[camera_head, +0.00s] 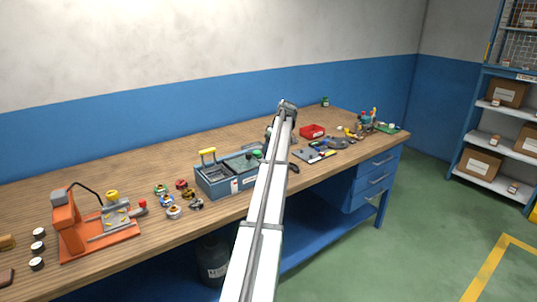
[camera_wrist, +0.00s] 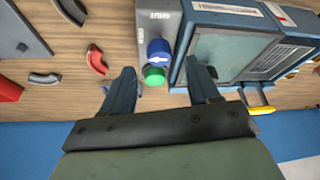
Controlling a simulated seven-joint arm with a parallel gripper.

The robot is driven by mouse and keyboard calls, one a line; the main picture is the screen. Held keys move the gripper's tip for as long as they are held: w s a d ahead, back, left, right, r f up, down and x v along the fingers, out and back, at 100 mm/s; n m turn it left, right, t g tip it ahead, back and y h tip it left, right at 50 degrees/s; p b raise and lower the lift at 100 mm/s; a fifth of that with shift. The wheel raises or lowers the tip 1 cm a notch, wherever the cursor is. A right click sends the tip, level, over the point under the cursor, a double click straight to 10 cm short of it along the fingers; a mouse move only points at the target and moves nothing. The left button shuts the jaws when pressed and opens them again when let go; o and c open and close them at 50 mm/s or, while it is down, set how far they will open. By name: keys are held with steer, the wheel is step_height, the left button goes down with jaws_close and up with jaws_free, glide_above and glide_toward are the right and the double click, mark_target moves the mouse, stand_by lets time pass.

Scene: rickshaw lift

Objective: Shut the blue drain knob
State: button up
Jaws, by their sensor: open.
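The blue drain knob (camera_wrist: 158,49) sits on the grey end panel (camera_wrist: 155,18) of a blue-grey tank, in the wrist view. A white mark shows on the knob, and lettering like "SHUT", upside down, is on the panel beside it. A green knob (camera_wrist: 153,75) is right next to it, nearer my gripper. My gripper (camera_wrist: 160,72) is open, its two dark fingers on either side of the green knob, with nothing held. Whether a finger touches the tank I cannot tell. In the head view the tank (camera_head: 216,186) stands on the bench; my arm hides the blue knob.
The tank's yellow handle (camera_head: 208,151) stands up at its left. An orange press (camera_head: 70,222) and several small coloured rings lie to the left on the wooden bench (camera_head: 150,165). A red bin (camera_head: 312,131) and a dark tray with tools (camera_head: 314,155) lie to the right.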

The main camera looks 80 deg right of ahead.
steer(key=shift+x, duration=1.9)
steer(key=shift+c, duration=0.3)
steer(key=c, duration=1)
